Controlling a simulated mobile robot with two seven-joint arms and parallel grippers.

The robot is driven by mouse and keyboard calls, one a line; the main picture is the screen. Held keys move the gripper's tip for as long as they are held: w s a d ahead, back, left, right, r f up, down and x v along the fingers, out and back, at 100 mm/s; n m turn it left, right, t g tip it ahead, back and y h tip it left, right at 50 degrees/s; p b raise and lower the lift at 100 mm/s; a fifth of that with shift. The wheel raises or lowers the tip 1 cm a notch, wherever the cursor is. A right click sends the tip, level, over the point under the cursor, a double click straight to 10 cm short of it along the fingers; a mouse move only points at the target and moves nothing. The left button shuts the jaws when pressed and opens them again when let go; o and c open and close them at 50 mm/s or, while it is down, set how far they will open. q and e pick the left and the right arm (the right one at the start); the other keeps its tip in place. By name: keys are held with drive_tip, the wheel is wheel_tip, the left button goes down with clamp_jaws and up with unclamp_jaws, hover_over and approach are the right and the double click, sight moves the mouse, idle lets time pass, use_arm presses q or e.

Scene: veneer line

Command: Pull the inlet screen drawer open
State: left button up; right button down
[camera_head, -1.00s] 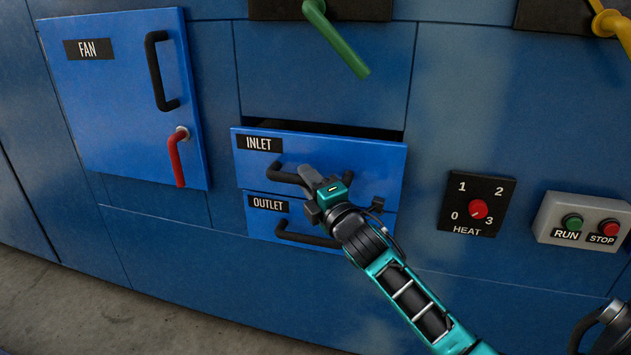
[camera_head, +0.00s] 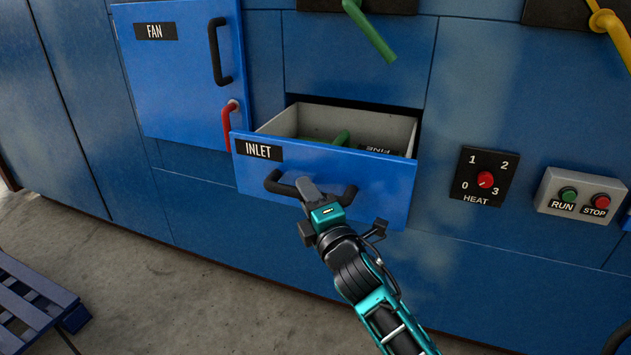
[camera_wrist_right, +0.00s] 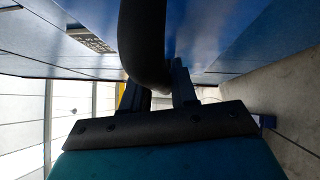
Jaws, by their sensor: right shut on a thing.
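The blue inlet drawer (camera_head: 330,179), with its black INLET label, stands well out from the blue cabinet. Its pale inside shows, with a green-handled item (camera_head: 341,138) and a black label reading FINE (camera_head: 380,150) in it. The wrist view shows the dark handle (camera_wrist_right: 145,40) between the fingers (camera_wrist_right: 160,85). The outlet drawer is hidden behind the inlet drawer front. My left gripper is not in view.
The FAN door (camera_head: 180,70) has a black handle and a red lever (camera_head: 229,125). A heat dial (camera_head: 485,180) and a RUN/STOP box (camera_head: 583,195) are at the right. A blue pallet (camera_head: 30,305) lies at lower left. The floor before the cabinet is clear.

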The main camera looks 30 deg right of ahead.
drive_tip(key=s+a, duration=0.3)
drive_tip(key=shift+a, duration=0.3)
drive_tip(key=shift+s+a, duration=0.7)
drive_tip(key=shift+a, duration=0.05)
drive_tip(key=c, duration=1)
unclamp_jaws()
